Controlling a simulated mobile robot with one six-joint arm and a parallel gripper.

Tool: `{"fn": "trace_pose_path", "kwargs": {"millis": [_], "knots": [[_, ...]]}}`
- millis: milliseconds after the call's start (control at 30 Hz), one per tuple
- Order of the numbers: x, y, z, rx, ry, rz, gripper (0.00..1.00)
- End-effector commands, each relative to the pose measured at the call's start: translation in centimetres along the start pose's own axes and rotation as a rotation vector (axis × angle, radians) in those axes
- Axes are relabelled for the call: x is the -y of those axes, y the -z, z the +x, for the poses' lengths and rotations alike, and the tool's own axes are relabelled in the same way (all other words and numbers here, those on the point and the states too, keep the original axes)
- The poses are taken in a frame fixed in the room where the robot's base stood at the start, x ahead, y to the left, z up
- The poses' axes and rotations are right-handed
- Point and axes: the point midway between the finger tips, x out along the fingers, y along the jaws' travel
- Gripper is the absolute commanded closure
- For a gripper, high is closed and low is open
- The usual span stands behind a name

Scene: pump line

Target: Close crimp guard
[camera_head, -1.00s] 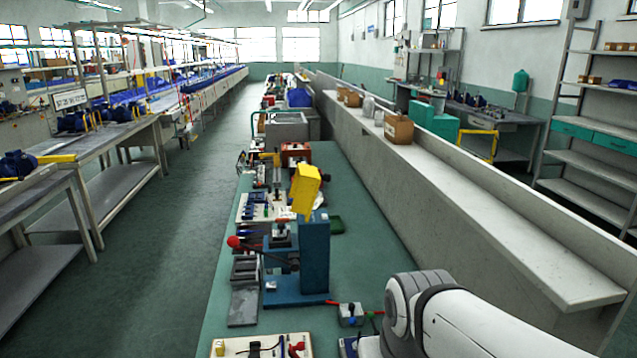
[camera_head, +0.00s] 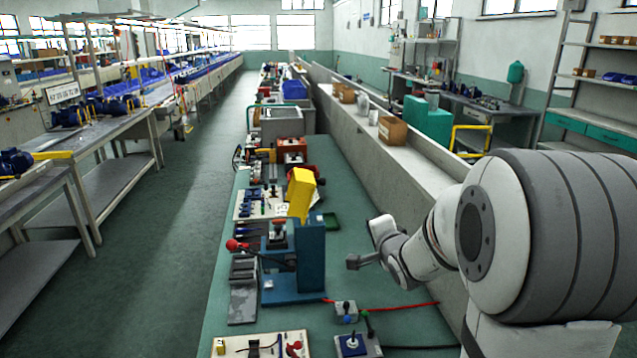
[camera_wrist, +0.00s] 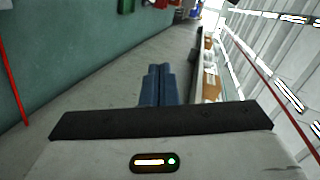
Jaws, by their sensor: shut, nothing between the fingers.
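The yellow guard (camera_head: 300,192) stands raised and slightly tilted at the top of the blue crimp press (camera_head: 311,258) on the green bench. The press has a lever with a red knob (camera_head: 233,245) pointing left. My gripper (camera_head: 352,262) is to the right of the press, apart from it, at about the height of its body and well below the guard. In the wrist view its two fingers (camera_wrist: 157,86) are together with nothing between them. The guard and press are not recognisable in the wrist view.
A switch box (camera_head: 346,311) and a joystick box (camera_head: 352,345) with cables stand on the bench (camera_head: 400,318) in front of the press. A grey wall and ledge (camera_head: 440,165) run along the right side.

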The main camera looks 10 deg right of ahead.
Motion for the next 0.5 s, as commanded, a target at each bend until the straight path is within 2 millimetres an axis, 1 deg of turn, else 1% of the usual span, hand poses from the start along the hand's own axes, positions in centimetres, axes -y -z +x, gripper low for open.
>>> {"fn": "trace_pose_path", "kwargs": {"millis": [33,100,200,333,500], "knots": [[0.8,0.4,0.9,0.014,0.060,0.088,1.00],[1.7,0.7,1.7,0.047,0.150,0.211,1.00],[2.8,0.8,2.4,0.105,0.249,0.356,1.00],[3.5,0.8,2.7,0.167,0.326,0.476,1.00],[4.1,0.7,3.3,0.201,0.357,0.527,1.00]]}}
